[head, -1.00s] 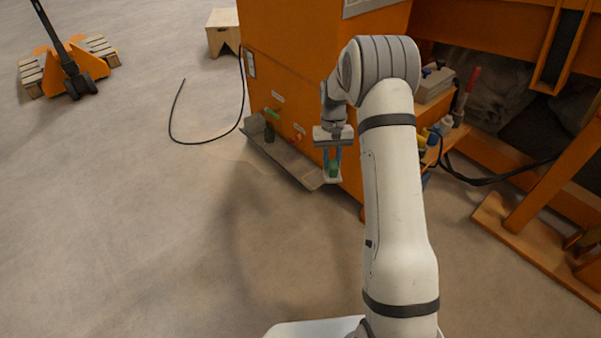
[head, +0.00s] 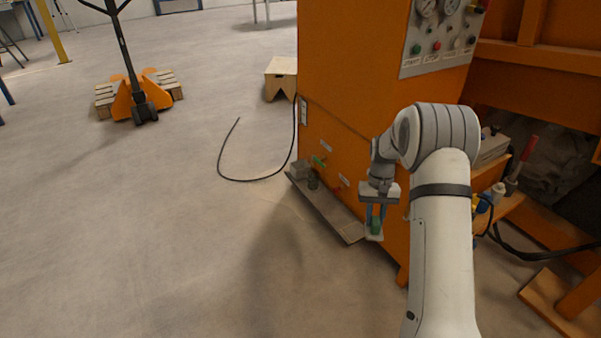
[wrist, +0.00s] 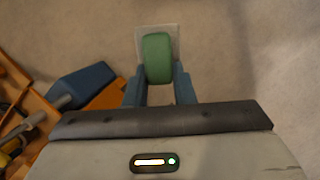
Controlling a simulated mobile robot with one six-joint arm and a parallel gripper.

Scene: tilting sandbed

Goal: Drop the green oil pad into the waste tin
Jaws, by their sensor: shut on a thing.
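My gripper (head: 375,215) hangs from my arm in front of the orange machine, with its blue fingers pointing down. It is shut on the green oil pad (head: 376,226), high above the floor. In the wrist view the pad (wrist: 157,58) is a rounded green block between the blue fingertips of my gripper (wrist: 158,78). A pale flat piece (wrist: 173,36) shows behind the pad; I cannot tell whether they are joined. I cannot pick out the waste tin for certain in either view.
The orange machine (head: 345,130) stands close to my gripper. A grey ledge (head: 325,208) at its foot carries a grey block and a small dark thing. A black cable (head: 250,180) lies on the floor. A pallet truck (head: 138,98) and wooden stool (head: 281,75) stand farther back.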

